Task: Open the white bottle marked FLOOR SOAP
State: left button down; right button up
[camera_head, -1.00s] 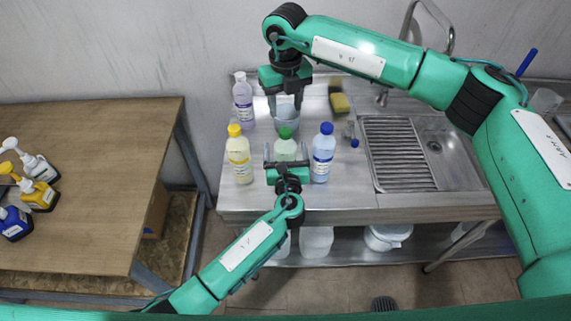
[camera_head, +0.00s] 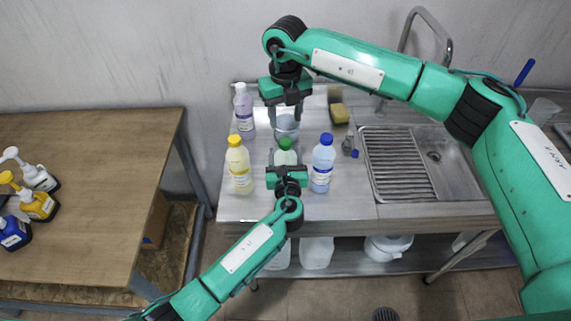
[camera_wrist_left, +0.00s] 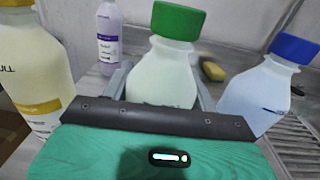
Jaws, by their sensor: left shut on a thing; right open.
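A pale bottle with a green cap (camera_head: 284,143) stands upright on the metal counter; no lettering on it is readable, so I cannot confirm FLOOR SOAP. It shows close up in the left wrist view (camera_wrist_left: 160,75), its cap on and its lower part hidden by the gripper. My left gripper (camera_head: 286,163) is shut on this bottle from the front. My right gripper (camera_head: 285,110) is open, pointing down behind the green-capped bottle, above or in front of a translucent tub (camera_head: 286,126). I cannot tell how high it is.
A yellow bottle (camera_head: 239,168) stands close left and a blue-capped bottle (camera_head: 322,165) close right. A purple bottle (camera_head: 244,108) is behind. Pump bottles stand on the wooden table (camera_head: 90,190).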

aim_at(285, 141)
jog(key=m, duration=0.5)
jog(key=shift+a+m, duration=0.1)
jog(key=shift+m, duration=0.3)
jog(key=m, duration=0.7)
jog(key=shift+m, duration=0.3)
jog(key=shift+f, duration=4)
